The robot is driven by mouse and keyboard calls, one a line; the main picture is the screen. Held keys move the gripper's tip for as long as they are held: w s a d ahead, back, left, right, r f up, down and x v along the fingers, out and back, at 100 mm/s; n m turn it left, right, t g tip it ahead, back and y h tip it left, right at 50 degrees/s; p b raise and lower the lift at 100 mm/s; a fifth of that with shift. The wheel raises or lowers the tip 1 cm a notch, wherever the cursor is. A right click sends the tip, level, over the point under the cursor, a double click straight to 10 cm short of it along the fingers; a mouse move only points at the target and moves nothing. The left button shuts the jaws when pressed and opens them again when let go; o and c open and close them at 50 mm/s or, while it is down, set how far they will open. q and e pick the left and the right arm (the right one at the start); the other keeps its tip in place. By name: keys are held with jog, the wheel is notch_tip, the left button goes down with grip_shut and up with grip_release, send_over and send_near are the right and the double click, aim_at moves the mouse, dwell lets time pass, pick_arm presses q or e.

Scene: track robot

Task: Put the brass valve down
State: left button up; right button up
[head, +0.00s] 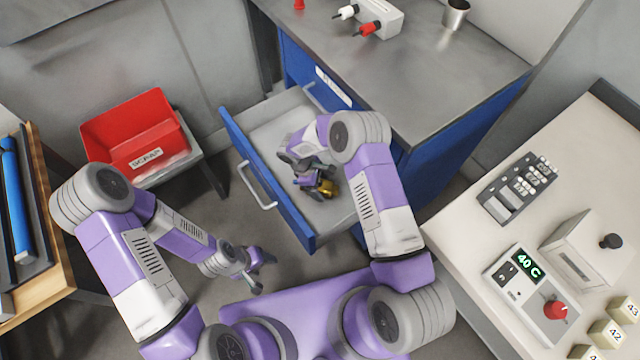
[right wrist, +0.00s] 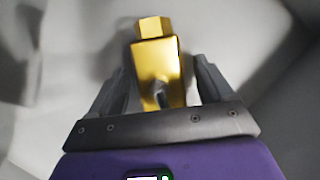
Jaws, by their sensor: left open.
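The brass valve (head: 327,188) is a small gold-coloured piece inside the open drawer's outline in the head view. In the right wrist view the brass valve (right wrist: 158,68) shows a hex end at the top and a block-shaped body below. Whether the valve touches the drawer floor I cannot tell. My left gripper (head: 259,272) is open and empty, low in front of the drawer, over the floor.
The drawer (head: 262,165) is pulled out of the blue cabinet (head: 440,140), with bare grey floor around the valve. A red scrap bin (head: 135,128) stands on a small stand at left. A bench with instruments (head: 470,240) is at right.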

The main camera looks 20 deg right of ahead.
jog(key=p+v, duration=0.3)
jog(key=v, duration=0.9)
jog(key=shift+w+r+p, duration=0.1)
jog(key=shift+r+p, duration=0.1)
jog(key=shift+p, duration=0.1)
